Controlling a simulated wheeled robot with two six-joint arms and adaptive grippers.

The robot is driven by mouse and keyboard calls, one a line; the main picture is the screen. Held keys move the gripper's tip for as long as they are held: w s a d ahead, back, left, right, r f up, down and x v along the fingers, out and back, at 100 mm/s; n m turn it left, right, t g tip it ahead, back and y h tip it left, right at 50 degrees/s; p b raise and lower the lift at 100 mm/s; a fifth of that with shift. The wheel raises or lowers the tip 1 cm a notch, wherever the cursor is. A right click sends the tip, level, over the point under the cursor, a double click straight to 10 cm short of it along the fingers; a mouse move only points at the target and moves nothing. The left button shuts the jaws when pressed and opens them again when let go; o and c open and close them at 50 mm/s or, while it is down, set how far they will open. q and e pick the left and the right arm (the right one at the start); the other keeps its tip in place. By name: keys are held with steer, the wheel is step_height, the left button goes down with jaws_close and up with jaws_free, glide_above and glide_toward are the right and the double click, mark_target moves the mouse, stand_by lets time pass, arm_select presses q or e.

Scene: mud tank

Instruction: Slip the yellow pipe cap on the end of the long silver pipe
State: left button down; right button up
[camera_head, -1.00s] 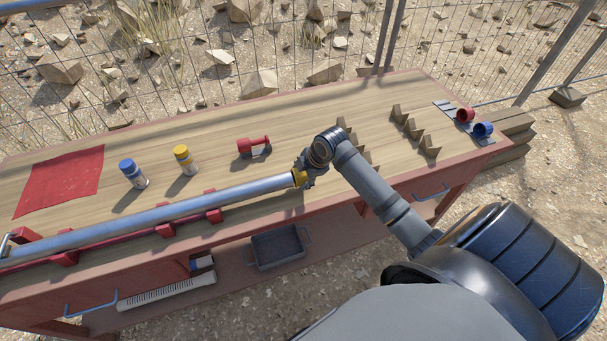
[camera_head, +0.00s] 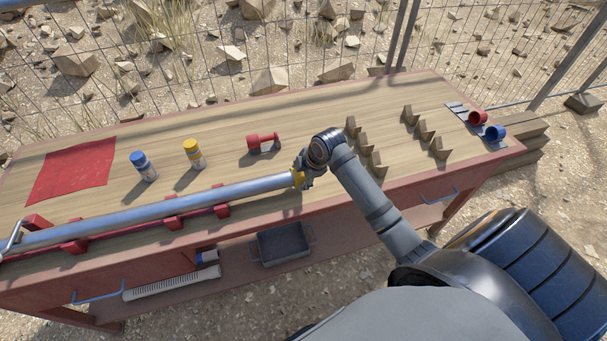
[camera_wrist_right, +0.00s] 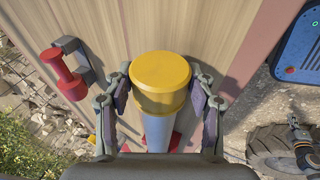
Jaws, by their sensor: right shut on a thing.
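The long silver pipe (camera_head: 130,219) lies along the front of the workbench on red supports (camera_head: 172,222). The yellow pipe cap (camera_head: 298,180) is at the pipe's right end. In the right wrist view the cap (camera_wrist_right: 161,72) sits in line with the pipe (camera_wrist_right: 157,133), which shows just below it. How far the cap covers the pipe cannot be told. My right gripper (camera_head: 303,177) is shut on the cap, with its fingers on both sides, as the right wrist view (camera_wrist_right: 163,92) also shows. My left gripper is not seen.
Wooden notched blocks (camera_head: 366,151) and red and blue cups (camera_head: 478,118) are to the right. A red cloth (camera_head: 72,172) lies at left.

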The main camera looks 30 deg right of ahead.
steer(key=shift+w+a, duration=0.15)
steer(key=shift+a, duration=0.5)
steer(key=o, duration=1)
steer(key=v, duration=1.2)
